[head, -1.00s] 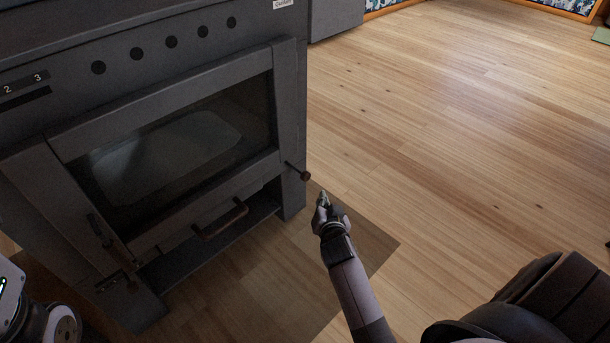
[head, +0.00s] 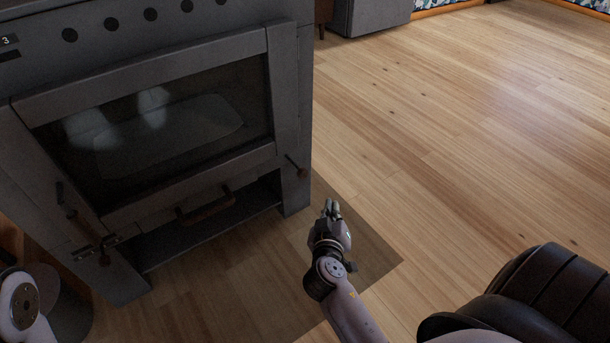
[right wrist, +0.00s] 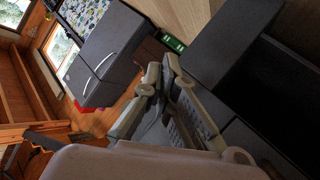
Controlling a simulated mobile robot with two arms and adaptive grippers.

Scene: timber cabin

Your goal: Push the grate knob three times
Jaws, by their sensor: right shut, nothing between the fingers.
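The dark grey iron stove (head: 289,110) fills the left of the head view. The grate knob (head: 302,172), a small reddish-dark knob on a thin rod, sticks out from the right post of its front. My right gripper (head: 331,205) is shut and empty, below and to the right of the knob and apart from it. In the right wrist view, its fingers (right wrist: 163,68) come together with nothing between them. I cannot pick out the knob there. Of my left arm, only a link shows at the lower left of the head view; its gripper is out of sight.
The stove has a glass door, a curved handle (head: 206,206) below it and a latch (head: 97,248) at lower left. A grey cabinet (head: 372,15) stands at the back. The wooden floor (head: 450,130) to the right is clear.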

